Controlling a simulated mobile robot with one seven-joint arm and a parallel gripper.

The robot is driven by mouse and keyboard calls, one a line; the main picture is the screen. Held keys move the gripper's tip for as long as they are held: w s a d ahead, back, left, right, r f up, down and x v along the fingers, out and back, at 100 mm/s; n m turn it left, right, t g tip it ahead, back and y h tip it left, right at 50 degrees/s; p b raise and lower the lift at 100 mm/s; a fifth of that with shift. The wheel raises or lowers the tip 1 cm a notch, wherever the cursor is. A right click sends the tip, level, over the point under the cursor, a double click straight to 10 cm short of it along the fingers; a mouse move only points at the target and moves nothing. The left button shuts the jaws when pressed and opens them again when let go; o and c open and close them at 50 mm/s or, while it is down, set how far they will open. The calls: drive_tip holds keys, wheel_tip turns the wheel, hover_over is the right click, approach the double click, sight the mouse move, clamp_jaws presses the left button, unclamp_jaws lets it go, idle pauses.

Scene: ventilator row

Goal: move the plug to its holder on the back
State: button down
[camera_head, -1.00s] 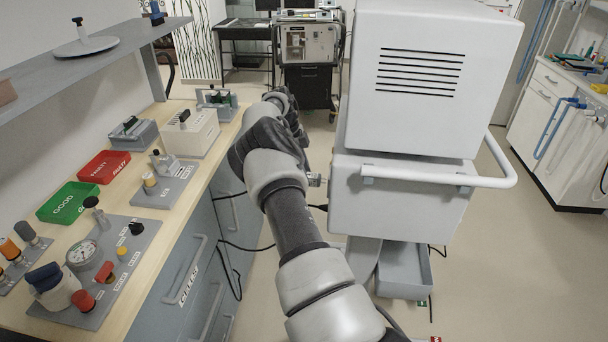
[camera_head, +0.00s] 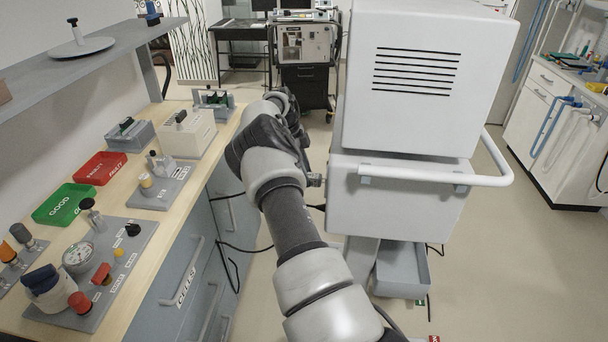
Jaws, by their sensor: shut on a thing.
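My arm (camera_head: 295,225) reaches forward from the bottom middle and bends at a dark joint, with its far links (camera_head: 282,103) beyond. My gripper's fingers are hidden behind these links. A small metallic part (camera_head: 314,180) shows between the arm and the cart; I cannot tell what it belongs to. The white ventilator (camera_head: 415,75) stands on a wheeled cart (camera_head: 395,207) just right of the arm, its vented side toward me. Dark cables (camera_head: 245,247) run from the bench side toward the cart, passing behind the arm. I cannot make out the plug or its holder.
On the left, a bench with grey drawers carries a green tray (camera_head: 63,204), a red tray (camera_head: 101,168) and several fixtures. A white handle bar (camera_head: 435,176) juts from the cart. A grey bin (camera_head: 403,270) sits low on it. Open floor lies to the right.

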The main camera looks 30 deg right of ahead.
drive_tip(key=shift+s+d, duration=0.7)
drive_tip(key=shift+d, duration=0.1)
idle(1.0)
drive_tip(key=c, duration=1.3)
unclamp_jaws()
drive_tip(key=shift+c, duration=0.2)
drive_tip(key=shift+o, duration=0.2)
drive_tip(key=shift+w, duration=0.1)
drive_tip(key=shift+a, duration=0.1)
drive_tip(key=shift+r, duration=0.1)
drive_tip(key=shift+w+a+r, duration=0.15)
drive_tip(key=shift+r, duration=0.15)
drive_tip(key=p+v, duration=0.3)
drive_tip(key=v, duration=1.3)
drive_tip(key=shift+r, duration=0.35)
